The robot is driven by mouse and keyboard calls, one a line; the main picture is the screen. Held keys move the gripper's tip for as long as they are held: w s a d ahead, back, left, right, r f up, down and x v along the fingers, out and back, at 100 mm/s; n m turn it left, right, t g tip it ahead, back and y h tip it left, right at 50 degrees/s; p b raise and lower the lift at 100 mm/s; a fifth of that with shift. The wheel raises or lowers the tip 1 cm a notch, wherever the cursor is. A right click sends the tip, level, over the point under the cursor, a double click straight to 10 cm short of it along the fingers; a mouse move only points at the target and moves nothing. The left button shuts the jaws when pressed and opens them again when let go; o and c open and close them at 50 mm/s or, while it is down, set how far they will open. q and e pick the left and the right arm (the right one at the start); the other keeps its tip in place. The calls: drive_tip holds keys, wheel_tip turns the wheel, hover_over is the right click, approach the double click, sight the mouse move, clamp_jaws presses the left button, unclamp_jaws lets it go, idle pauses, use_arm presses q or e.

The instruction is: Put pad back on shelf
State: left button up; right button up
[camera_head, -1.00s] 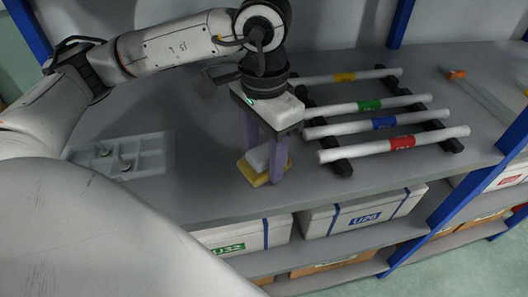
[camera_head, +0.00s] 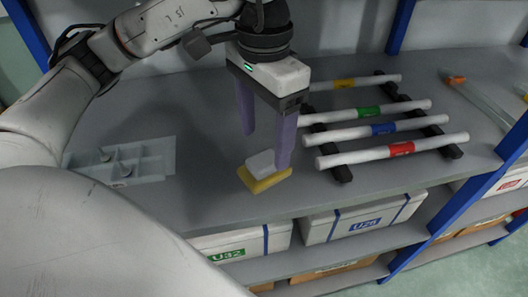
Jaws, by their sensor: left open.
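The pad (camera_head: 264,172) has a white block on top of a yellow base and lies on the grey shelf (camera_head: 215,207) near its front edge. My left gripper (camera_head: 266,150) is above and around the pad's far side, with its two purple fingers spread apart. The right finger is close beside the pad's right end in the picture; I cannot tell whether it touches. The left finger is clear of the pad. My right gripper is not in view.
A black rack holds several white tubes (camera_head: 392,149) with coloured labels to the right. A clear compartment tray (camera_head: 122,161) lies at left. Labelled boxes (camera_head: 362,218) stand on the lower shelf. Blue posts frame the shelving. The shelf between tray and pad is bare.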

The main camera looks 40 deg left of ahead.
sight(264, 159)
use_arm(q)
wheel_tip(264, 159, up, 6)
drive_tip(key=shift+f+p, duration=0.2)
drive_tip(key=shift+p, duration=0.35)
idle(1.1)
